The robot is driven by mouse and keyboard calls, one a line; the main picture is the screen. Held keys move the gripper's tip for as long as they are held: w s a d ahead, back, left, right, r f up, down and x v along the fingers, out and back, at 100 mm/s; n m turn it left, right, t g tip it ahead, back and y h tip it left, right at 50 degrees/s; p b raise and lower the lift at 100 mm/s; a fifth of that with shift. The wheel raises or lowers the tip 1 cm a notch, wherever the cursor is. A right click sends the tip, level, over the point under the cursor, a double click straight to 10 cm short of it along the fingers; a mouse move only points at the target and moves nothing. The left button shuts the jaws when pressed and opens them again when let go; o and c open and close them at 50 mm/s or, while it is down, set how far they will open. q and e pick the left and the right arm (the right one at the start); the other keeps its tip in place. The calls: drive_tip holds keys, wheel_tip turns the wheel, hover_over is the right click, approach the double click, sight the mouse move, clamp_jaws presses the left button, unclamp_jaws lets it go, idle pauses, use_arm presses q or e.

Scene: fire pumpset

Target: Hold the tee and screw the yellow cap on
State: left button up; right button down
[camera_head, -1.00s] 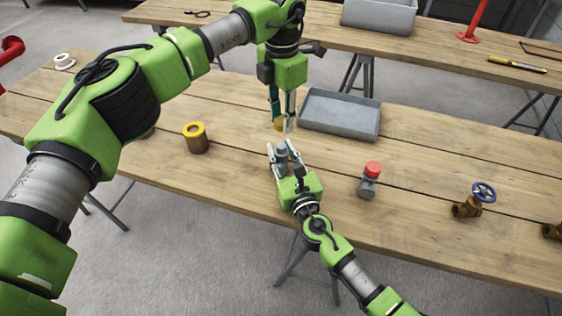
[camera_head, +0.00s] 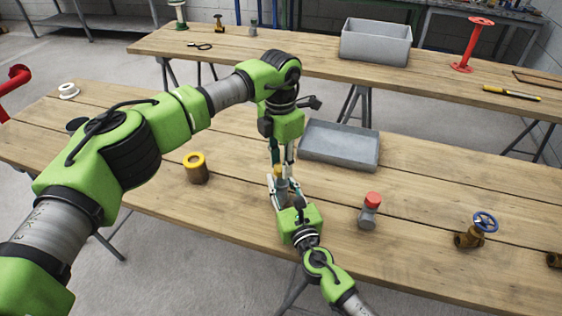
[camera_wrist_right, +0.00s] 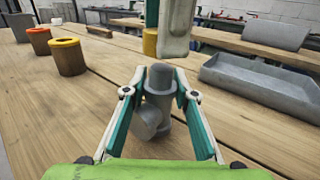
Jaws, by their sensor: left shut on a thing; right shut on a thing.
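The grey tee (camera_wrist_right: 157,100) stands upright, its side branch facing my right wrist camera. My right gripper (camera_wrist_right: 158,92) is shut around its body; in the head view this gripper (camera_head: 283,187) reaches up from the front. My left gripper (camera_head: 281,165) points straight down above the tee, shut on the yellow cap (camera_head: 278,172). In the right wrist view a finger of my left gripper (camera_wrist_right: 175,35) partly hides the cap (camera_wrist_right: 150,42). The cap is close above the tee's top end.
A grey tray (camera_head: 340,144) lies behind the grippers. A yellow-rimmed brown pot (camera_head: 196,167) stands to the left. A red-capped grey fitting (camera_head: 369,211) and a brass valve with a blue wheel (camera_head: 476,230) stand to the right. Bare tabletop lies between them.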

sight(282, 186)
use_arm(q)
drive_tip(key=shift+f, duration=0.1)
drive_tip(key=shift+f, duration=0.8)
drive_tip(key=shift+f, duration=0.6)
